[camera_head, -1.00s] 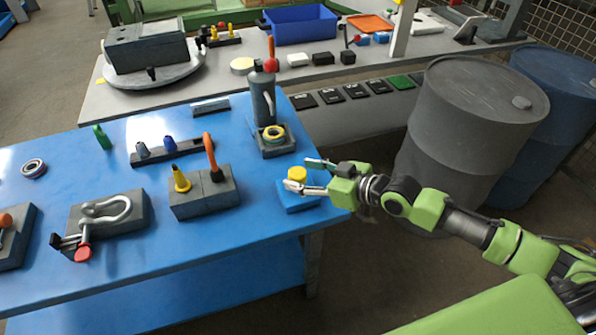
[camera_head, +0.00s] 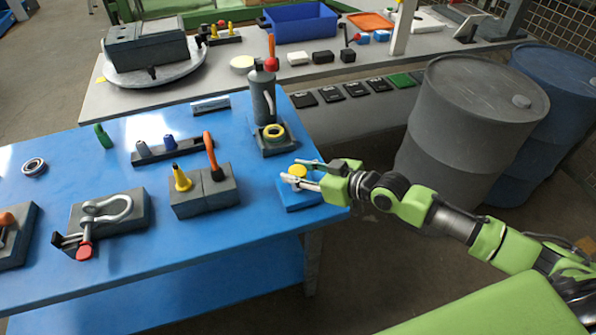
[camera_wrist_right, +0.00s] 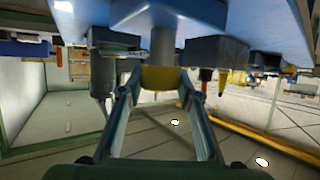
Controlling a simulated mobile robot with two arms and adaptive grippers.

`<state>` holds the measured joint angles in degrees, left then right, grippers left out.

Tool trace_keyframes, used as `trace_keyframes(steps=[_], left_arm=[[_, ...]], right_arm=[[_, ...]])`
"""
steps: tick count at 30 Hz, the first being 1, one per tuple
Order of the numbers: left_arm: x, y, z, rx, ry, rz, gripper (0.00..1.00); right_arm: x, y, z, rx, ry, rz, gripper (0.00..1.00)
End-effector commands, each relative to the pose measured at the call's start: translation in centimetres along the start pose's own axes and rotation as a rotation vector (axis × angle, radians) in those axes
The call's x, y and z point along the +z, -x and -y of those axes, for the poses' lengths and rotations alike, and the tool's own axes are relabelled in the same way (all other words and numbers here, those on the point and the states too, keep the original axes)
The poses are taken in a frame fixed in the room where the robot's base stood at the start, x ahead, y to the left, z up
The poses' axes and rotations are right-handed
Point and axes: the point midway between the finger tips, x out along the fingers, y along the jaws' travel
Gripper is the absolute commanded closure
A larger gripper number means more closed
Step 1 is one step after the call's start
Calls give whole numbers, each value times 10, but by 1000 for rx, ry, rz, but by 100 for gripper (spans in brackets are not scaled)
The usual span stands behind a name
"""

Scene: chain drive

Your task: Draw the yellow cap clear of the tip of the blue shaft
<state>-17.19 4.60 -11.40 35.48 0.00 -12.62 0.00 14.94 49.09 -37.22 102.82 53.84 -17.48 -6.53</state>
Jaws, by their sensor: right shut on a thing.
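The yellow cap (camera_head: 298,171) sits over the blue block (camera_head: 300,200) at the right corner of the blue table. My right gripper (camera_head: 304,173) reaches in from the right and is shut on the cap, with one finger on each side. In the right wrist view the yellow cap (camera_wrist_right: 160,79) lies between the two fingertips (camera_wrist_right: 158,82). The blue-grey shaft (camera_wrist_right: 163,45) meets the cap there, in line with it; I cannot see a gap between them. The shaft is hidden in the head view. My left gripper is not in view.
A grey block with a yellow cone (camera_head: 181,179) and an orange-handled tool (camera_head: 211,152) stands left of the cap. A grey barrel (camera_head: 465,125) stands right of the table.

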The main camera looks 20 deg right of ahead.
Motion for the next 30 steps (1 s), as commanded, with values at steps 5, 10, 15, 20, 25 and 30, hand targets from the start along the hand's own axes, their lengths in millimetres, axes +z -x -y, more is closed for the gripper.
trace_keyframes(steps=[5,10,15,20,25,30], left_arm=[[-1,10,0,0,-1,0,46],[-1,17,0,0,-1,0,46],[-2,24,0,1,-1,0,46],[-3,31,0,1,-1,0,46],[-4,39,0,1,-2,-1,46],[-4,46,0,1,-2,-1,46]], right_arm=[[-11,4,0,0,1,-1,88],[-18,8,0,0,1,-1,88],[-26,11,0,0,0,-1,88],[-34,14,0,0,0,-1,88],[-42,17,0,0,0,-1,88],[-50,20,0,0,1,-1,88]])
